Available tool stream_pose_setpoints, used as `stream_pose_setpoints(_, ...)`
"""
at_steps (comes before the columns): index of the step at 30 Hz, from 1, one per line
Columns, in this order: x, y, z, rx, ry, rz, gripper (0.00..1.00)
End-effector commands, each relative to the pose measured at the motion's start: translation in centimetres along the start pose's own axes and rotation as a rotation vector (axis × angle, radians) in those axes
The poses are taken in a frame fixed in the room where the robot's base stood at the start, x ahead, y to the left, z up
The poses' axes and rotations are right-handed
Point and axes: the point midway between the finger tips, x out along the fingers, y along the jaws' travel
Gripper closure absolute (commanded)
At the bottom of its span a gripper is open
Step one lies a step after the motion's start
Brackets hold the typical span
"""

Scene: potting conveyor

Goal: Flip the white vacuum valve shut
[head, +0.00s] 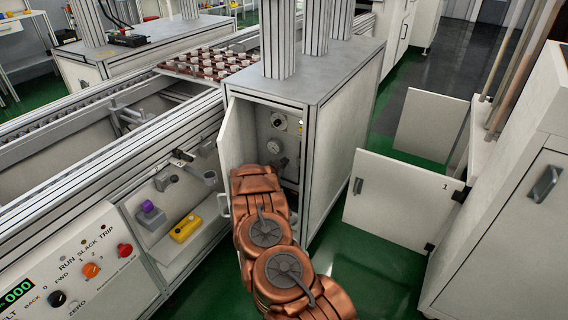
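An open cabinet (340,130) stands at the middle of the head view, with pale fittings on its inner back panel.
The cabinet's narrow door (237,137) stands open at the left of the opening. Two white door panels (401,197) (431,124) stand out at the right. A control panel (92,265) and a shelf with a yellow box (186,228) are at left. Green floor lies between.

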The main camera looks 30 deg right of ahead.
Motion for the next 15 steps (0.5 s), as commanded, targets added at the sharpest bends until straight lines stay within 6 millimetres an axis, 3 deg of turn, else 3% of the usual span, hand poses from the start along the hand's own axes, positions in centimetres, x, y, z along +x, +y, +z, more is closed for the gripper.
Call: stream_pose_setpoints(15,0.0,-0.3,-1.5,0.003,0.007,0.002,1.00)
